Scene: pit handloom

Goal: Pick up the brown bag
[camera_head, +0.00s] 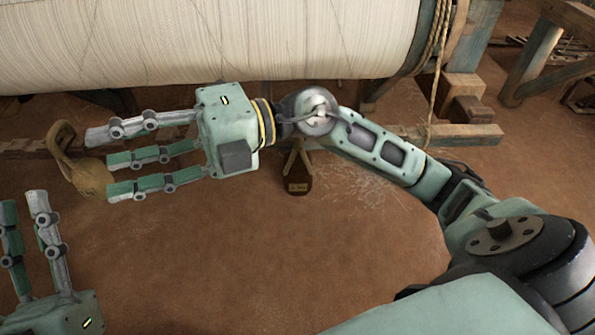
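The brown bag (90,178) is a small tan pouch with a loop-like top, at the left of the head view. My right gripper (100,160) reaches in from the right. Its fingers are straight and spread, with their tips at the bag's right side. The fingers cover part of the bag. I cannot tell whether they touch it, or whether the bag rests on the floor. My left gripper (28,212) is at the lower left, below the bag, with its fingers pointing up, apart and empty.
A large roll of white warp threads (210,45) spans the top. A wooden beam (455,135) lies below it. The brown floor (230,260) in the middle is clear.

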